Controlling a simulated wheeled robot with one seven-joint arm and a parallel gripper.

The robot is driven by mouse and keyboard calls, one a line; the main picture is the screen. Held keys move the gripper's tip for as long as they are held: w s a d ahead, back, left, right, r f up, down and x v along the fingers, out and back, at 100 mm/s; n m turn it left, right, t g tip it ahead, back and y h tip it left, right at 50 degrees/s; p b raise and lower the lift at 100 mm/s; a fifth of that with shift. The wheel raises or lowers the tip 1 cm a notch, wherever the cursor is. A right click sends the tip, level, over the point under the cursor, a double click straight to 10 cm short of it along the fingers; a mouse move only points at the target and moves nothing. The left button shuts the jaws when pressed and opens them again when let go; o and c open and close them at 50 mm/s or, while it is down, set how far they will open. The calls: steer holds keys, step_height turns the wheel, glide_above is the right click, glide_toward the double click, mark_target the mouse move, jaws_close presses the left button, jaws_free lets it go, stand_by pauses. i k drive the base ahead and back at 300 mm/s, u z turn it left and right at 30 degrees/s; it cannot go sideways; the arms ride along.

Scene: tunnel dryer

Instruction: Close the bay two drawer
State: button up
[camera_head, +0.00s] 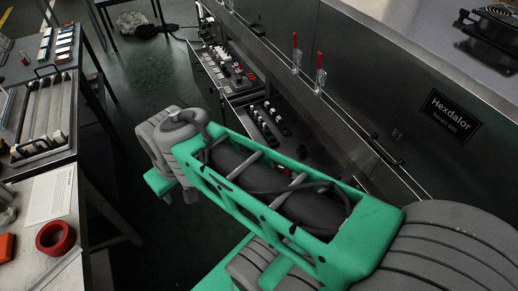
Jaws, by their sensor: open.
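The dark metal dryer machine (355,100) runs diagonally along the right, with a "Hexdalor" plate (451,115). A drawer (216,78) stands pulled out from its side, holding small red, white and dark parts. Nearer, a second open drawer section (262,104) holds rows of small white-capped parts; my arm covers its near part. I cannot tell which is bay two. My green and grey arm crosses the middle, its far joint left of the nearer section. My gripper is not visible.
Two red-handled levers (320,72) stand upright on the machine's side, with a bar handle (385,149) nearer. At left, a metal table (50,232) bears a red tape roll (56,238) and a paper sheet. Dark floor (125,95) lies open between table and machine.

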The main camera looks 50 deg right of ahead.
mark_target(284, 138)
steer(key=u, duration=0.6)
steer(key=i, duration=0.8)
steer(key=z, duration=2.75)
steer(key=i, duration=0.25)
steer(key=z, duration=0.1)
steer(key=k, duration=0.45)
steer(key=u, duration=0.1)
